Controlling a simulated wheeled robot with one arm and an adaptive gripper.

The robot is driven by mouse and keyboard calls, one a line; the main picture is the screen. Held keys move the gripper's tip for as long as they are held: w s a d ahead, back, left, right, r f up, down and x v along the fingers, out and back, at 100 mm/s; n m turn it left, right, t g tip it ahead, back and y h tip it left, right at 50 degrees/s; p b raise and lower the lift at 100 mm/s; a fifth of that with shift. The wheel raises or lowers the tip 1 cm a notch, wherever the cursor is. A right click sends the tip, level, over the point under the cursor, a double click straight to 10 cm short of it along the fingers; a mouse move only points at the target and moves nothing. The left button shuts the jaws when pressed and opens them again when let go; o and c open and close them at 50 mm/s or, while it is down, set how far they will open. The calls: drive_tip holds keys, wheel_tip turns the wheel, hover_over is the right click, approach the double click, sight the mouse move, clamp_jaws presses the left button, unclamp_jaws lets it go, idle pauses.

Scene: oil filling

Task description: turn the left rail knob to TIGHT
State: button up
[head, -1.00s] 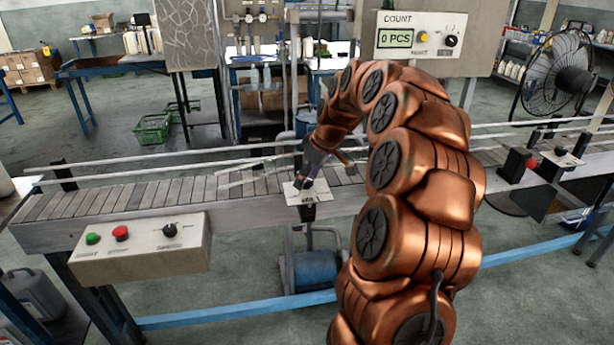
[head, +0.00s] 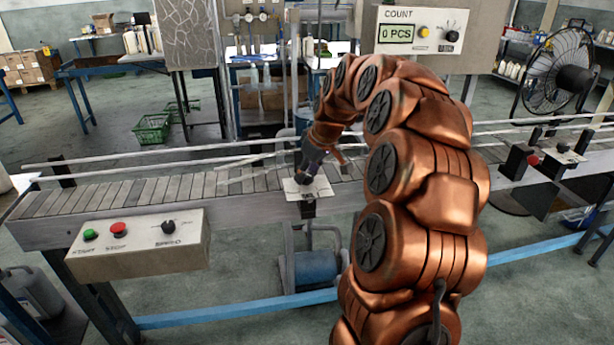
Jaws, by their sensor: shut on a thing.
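The left rail knob sits on a small white plate (head: 318,188) on the near edge of the conveyor, at the middle of the head view. My gripper (head: 304,178) points down at this plate and is shut on the knob. The fingers cover the knob, so its pointer cannot be seen. The lettering on the plate is too small and too covered to read.
The slatted conveyor (head: 150,193) runs across the view with thin guide rails (head: 110,161) above it. A control box (head: 140,248) with green and red buttons stands at the front left. A counter panel (head: 420,42) reads 0 PCS. A fan (head: 560,75) stands at the right.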

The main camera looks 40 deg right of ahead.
drive_tip(key=m+h+b, duration=0.1)
drive_tip(key=m+b, duration=0.1)
drive_tip(key=m, duration=0.1)
drive_tip(key=shift+f+m+h, duration=0.15)
drive_tip(key=shift+m+h, duration=0.15)
drive_tip(key=m+b, duration=0.1)
drive_tip(key=m, duration=0.1)
drive_tip(key=m+h+b, duration=0.1)
drive_tip(key=m, duration=0.1)
drive_tip(key=shift+a+m+h+b, duration=0.1)
drive_tip(key=shift+m+h+b, duration=0.2)
drive_tip(key=shift+b, duration=0.05)
drive_tip(key=m+g+h+b, duration=0.1)
drive_tip(key=m, duration=0.2)
drive_tip(key=shift+w+m, duration=0.1)
drive_tip(key=shift+m, duration=0.2)
drive_tip(key=shift+w+a+m+g+h+b, duration=0.1)
drive_tip(key=shift+m+g+h+b, duration=0.25)
drive_tip(key=shift+m, duration=0.65)
drive_tip(key=shift+a+m+g+h+b, duration=0.15)
drive_tip(key=shift+m+g, duration=0.3)
drive_tip(key=shift+m, duration=0.55)
drive_tip(key=shift+d, duration=0.1)
drive_tip(key=o, duration=1.1)
drive_tip(key=shift+r, duration=0.2)
drive_tip(key=v, duration=1.2)
